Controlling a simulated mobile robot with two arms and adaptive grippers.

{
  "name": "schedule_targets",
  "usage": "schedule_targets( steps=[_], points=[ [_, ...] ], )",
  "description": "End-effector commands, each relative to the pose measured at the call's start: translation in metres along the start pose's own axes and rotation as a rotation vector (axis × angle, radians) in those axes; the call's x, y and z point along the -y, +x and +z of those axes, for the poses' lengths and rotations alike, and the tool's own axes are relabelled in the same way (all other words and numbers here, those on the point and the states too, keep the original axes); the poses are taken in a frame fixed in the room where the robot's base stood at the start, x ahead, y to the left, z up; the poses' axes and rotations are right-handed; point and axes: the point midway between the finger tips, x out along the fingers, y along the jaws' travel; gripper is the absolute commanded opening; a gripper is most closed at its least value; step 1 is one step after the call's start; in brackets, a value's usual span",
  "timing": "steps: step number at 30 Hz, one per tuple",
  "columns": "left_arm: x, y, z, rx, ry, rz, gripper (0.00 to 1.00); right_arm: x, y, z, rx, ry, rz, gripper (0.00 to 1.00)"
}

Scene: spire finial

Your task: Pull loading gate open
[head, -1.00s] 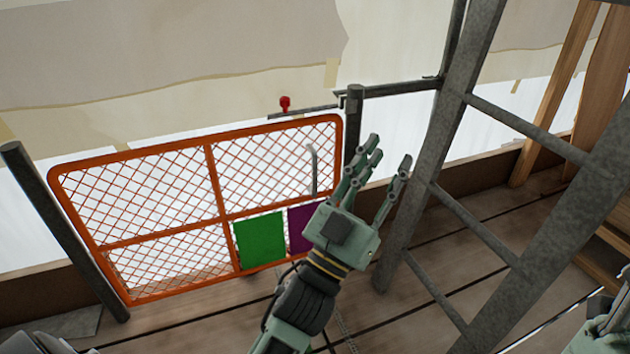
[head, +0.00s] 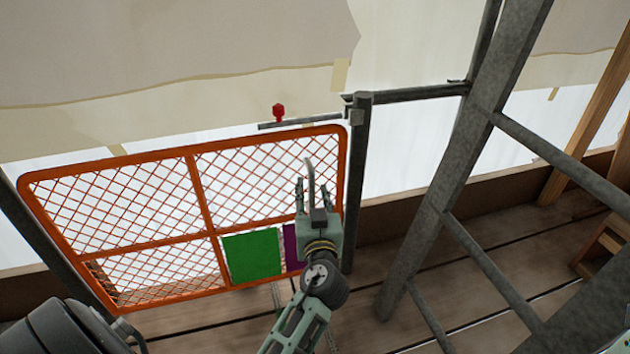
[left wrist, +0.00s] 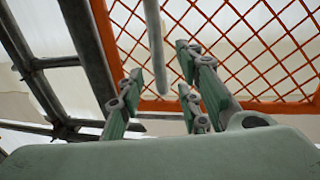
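The orange mesh loading gate (head: 205,203) stands across the opening in the head view, its right edge close beside a grey post (head: 357,180). A grey upright handle (head: 311,180) is on the gate's right part. My left gripper (head: 311,188) is at the handle, its fingers apart. In the left wrist view the handle (left wrist: 155,42) shows between the spread fingers of the left gripper (left wrist: 160,85), with no clear contact. A bar with a red knob (head: 278,112) lies above the gate's top right and reaches toward the post. My right gripper is not in view.
Green (head: 251,255) and purple (head: 291,247) panels are on the gate's lower right. A slanted metal frame (head: 450,165) stands right of the post. Wooden decking (head: 400,265) lies in front. Pale sheeting (head: 180,55) hangs behind.

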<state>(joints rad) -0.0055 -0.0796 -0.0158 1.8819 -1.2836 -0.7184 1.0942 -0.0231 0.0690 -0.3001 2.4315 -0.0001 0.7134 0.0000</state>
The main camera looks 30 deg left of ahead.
Motion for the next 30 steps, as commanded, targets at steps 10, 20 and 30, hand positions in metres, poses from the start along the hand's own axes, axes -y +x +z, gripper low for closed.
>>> schedule_targets(
  steps=[10, 20, 30],
  points=[
    [-0.001, 0.044, 0.0, -0.002, 0.0, 0.002, 0.33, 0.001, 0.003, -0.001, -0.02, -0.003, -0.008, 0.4],
    [-0.001, 0.047, 0.0, 0.0, 0.0, 0.002, 0.31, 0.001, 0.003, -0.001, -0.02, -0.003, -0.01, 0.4],
    [-0.001, 0.047, 0.0, 0.0, 0.0, 0.003, 0.01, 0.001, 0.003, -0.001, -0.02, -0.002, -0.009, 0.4]
  ],
)
